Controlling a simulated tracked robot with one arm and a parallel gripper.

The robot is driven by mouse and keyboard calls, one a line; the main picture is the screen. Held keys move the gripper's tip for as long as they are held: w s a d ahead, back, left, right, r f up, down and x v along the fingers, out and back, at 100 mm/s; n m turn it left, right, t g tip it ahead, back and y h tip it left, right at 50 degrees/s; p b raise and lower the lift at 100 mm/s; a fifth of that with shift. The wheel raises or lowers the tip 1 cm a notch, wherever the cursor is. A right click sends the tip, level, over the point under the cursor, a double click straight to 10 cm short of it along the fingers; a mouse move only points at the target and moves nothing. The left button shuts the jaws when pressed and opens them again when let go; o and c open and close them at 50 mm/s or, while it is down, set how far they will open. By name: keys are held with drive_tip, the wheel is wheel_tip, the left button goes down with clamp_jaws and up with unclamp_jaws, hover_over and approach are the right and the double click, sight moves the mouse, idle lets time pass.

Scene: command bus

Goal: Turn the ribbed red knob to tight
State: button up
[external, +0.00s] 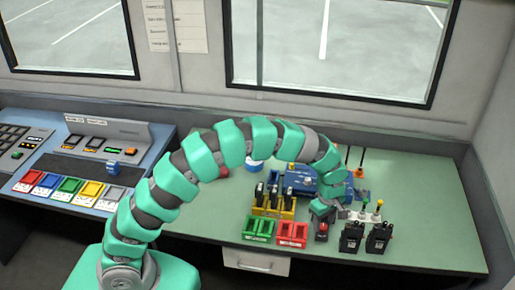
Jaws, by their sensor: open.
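A small red knob (322,227) sits on a dark block near the front of the green table, right of the middle. Its ribs and any tight mark are too small to make out. My gripper (322,212) points down just above the red knob. It is open with nothing visible between its fingers. I cannot tell whether the fingers touch the knob or are apart from it.
Green (258,229) and red trays (292,234) stand left of the knob, and black devices (352,238) stand right. A blue box (301,179) and yellow rack (272,209) are behind. The table's right side (435,220) is clear.

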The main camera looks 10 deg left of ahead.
drive_tip(key=shift+f, duration=0.7)
drive_tip(key=c, duration=1)
